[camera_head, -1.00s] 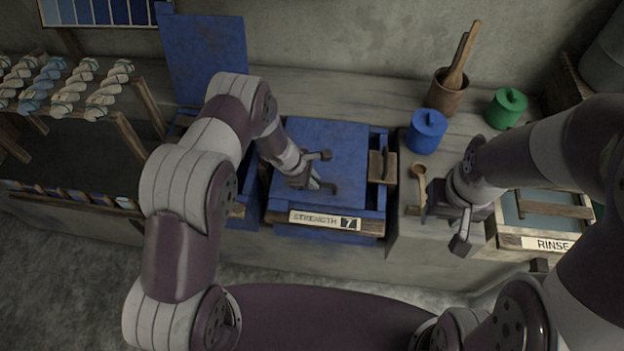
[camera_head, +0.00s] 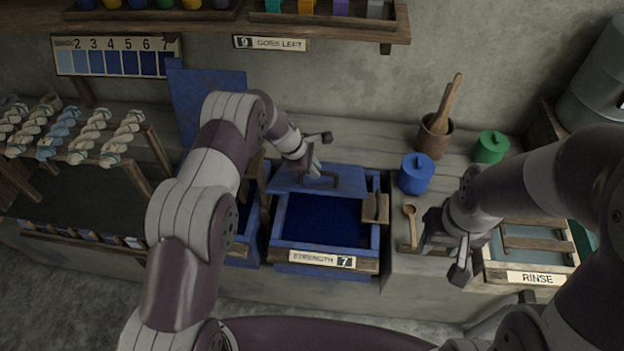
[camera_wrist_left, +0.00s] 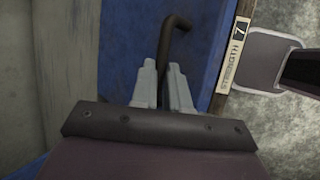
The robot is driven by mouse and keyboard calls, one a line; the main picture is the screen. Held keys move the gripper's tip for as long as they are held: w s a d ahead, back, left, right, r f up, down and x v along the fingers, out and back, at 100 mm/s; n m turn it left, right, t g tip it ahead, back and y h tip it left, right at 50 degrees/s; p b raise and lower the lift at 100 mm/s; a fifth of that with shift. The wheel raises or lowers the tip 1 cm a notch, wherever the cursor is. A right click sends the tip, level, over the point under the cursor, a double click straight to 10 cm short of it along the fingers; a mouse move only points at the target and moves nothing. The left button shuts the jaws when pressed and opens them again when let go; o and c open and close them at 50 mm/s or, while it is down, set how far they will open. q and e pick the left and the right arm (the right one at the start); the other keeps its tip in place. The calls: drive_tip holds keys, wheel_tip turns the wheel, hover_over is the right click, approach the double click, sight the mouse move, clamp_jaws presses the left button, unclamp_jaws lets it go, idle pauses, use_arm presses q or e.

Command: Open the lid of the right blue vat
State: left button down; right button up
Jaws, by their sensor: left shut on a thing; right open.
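The right blue vat (camera_head: 276,237) carries a label reading "STRENGTH 7" and shows dark blue liquid inside. Its blue lid (camera_head: 345,182) is tilted up at the back edge, seen foreshortened, with a dark bar handle on it. My left gripper (camera_head: 315,170) is shut on the lid's handle; in the left wrist view the handle (camera_wrist_left: 178,24) rises from between the fingertips (camera_wrist_left: 162,80) against the blue lid. My right gripper (camera_head: 462,262) is open and empty, over the counter between the vat and the rinse basin.
A wooden block (camera_head: 375,208) sits on the vat's right rim. A wooden spoon (camera_head: 410,226), blue pot (camera_head: 416,174), green pot (camera_head: 490,147) and mortar (camera_head: 434,137) stand to the right. The left vat's lid (camera_head: 207,95) stands upright behind. A shelf (camera_head: 340,30) hangs above.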

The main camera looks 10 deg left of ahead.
use_arm(q)
drive_tip(key=shift+w+a+r, duration=0.2)
drive_tip(key=shift+w, duration=0.25)
drive_tip(key=c, duration=1.2)
unclamp_jaws()
drive_tip(key=shift+f, duration=0.15)
drive_tip(key=shift+c, duration=0.2)
drive_tip(key=shift+o, duration=0.6)
drive_tip(key=shift+w+f, duration=0.35)
drive_tip(key=shift+w, duration=0.25)
drive_tip(key=shift+s+d+r, duration=0.1)
drive_tip(key=shift+s+r, duration=0.15)
drive_tip(key=shift+s, duration=0.2)
drive_tip(key=shift+r, duration=0.1)
drive_tip(key=b+v, duration=0.3)
drive_tip(key=v, duration=0.9)
drive_tip(key=shift+a+r, duration=0.2)
use_arm(e)
drive_tip(key=f, duration=0.2)
drive_tip(key=w+f, duration=0.1)
drive_tip(key=shift+a+f, duration=0.1)
drive_tip(key=shift+f, duration=0.25)
